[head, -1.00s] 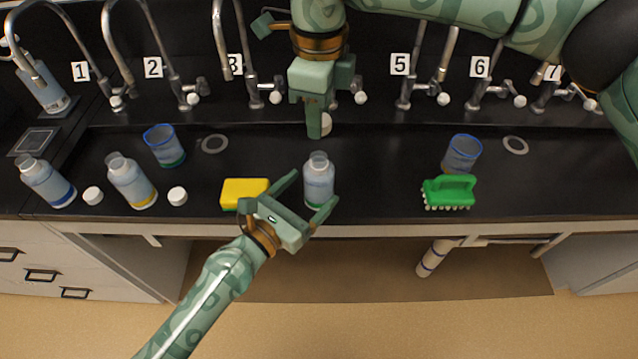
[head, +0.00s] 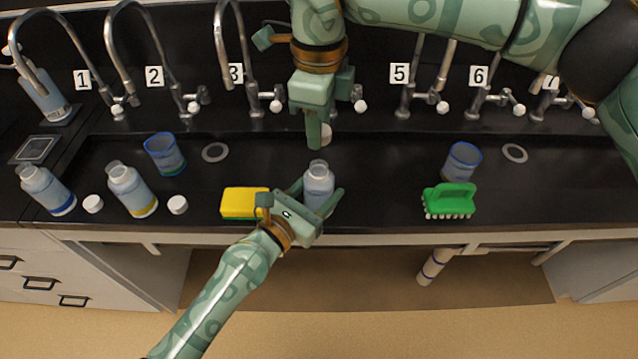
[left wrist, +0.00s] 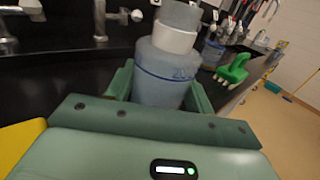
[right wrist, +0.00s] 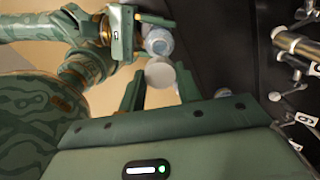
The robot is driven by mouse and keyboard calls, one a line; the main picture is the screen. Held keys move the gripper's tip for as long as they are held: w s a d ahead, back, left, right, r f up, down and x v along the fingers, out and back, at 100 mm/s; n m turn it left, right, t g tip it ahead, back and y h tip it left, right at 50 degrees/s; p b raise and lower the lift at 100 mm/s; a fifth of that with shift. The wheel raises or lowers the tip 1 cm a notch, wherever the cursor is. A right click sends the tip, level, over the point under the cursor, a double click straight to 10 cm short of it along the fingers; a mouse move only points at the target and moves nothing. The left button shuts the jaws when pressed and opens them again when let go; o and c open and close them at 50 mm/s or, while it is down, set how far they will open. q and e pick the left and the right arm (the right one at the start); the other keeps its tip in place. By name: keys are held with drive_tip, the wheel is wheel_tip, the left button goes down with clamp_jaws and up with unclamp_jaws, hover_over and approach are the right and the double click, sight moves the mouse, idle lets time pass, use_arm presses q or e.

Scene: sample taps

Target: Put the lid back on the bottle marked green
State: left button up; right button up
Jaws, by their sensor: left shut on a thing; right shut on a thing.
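The bottle marked green (head: 318,183) stands upright at the counter's front, with its neck uncovered. My left gripper (head: 319,191) is shut around its body, which also fills the gap between the fingers in the left wrist view (left wrist: 160,80). The fingers now hide the green band seen earlier in the head view. My right gripper (head: 317,141) points down behind and above the bottle, shut on a white lid (head: 327,134). In the right wrist view the lid (right wrist: 160,75) sits between the fingertips, apart from the bottle (right wrist: 158,41).
A yellow sponge (head: 243,203) lies just left of the bottle. A green brush (head: 449,200) and a blue-rimmed beaker (head: 462,160) are to the right. Bottles banded blue (head: 47,189) and yellow (head: 131,189), with loose lids (head: 178,205), stand left. Taps line the back.

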hover_over(318, 166)
drive_tip(key=shift+f, duration=2.35)
drive_tip(key=shift+f, duration=0.85)
drive_tip(key=shift+f, duration=0.55)
